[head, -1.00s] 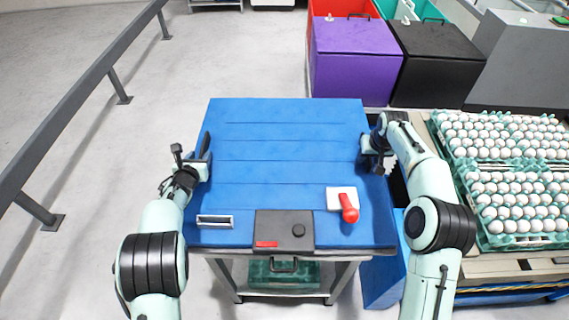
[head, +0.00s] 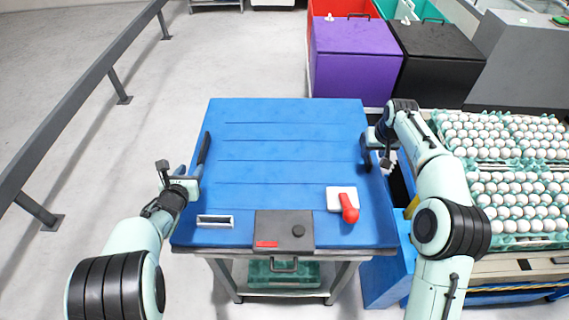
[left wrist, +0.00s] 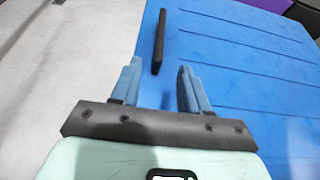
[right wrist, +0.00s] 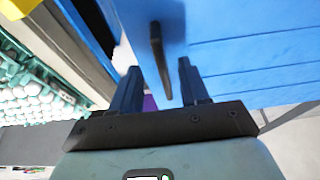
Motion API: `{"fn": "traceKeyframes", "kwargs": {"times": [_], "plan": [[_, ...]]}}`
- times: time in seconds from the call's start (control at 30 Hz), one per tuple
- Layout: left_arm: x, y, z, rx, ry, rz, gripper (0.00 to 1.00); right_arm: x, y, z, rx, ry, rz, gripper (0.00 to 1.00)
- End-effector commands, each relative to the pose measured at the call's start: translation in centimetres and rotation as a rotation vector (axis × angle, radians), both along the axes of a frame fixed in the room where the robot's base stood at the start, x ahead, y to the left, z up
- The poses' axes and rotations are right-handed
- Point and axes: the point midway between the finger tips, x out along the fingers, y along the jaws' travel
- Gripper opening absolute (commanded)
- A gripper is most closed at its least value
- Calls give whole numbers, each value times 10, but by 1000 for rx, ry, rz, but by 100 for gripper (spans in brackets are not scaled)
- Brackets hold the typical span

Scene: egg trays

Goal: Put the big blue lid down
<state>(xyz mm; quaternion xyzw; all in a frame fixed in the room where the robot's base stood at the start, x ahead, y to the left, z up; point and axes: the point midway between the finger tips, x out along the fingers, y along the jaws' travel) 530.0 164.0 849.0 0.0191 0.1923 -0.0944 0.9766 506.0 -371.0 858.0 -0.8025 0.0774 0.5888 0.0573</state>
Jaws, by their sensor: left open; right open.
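The big blue lid (head: 265,135) lies flat on top of a metal-legged cart or table in the middle of the head view. It has a dark handle on its left edge (head: 203,150) and another on its right side, seen in the right wrist view (right wrist: 160,55). My left gripper (head: 192,178) is open beside the left edge. In the left wrist view its fingers (left wrist: 158,88) are apart, with the left handle (left wrist: 160,40) just beyond them. My right gripper (head: 375,145) is open at the right edge. Its fingers (right wrist: 158,88) stand either side of the right handle's end, apparently without gripping it.
A white plate with a red knob (head: 347,203) and a dark panel (head: 284,230) sit at the lid's front. Egg trays (head: 520,200) stand close on the right. Purple (head: 355,60) and black (head: 435,60) bins are behind.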

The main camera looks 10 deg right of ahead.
Motion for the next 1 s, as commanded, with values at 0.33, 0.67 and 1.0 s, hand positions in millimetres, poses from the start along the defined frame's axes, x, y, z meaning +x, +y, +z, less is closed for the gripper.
{"fn": "traceKeyframes", "kwargs": {"times": [0.33,0.67,1.0], "plan": [[0,0,0,0,0,0,45,-18,4,60,0,0,0,45],[0,0,0,0,0,0,45,-22,4,69,0,1,0,45],[0,0,0,0,0,0,45,-21,4,69,0,1,0,45]]}}
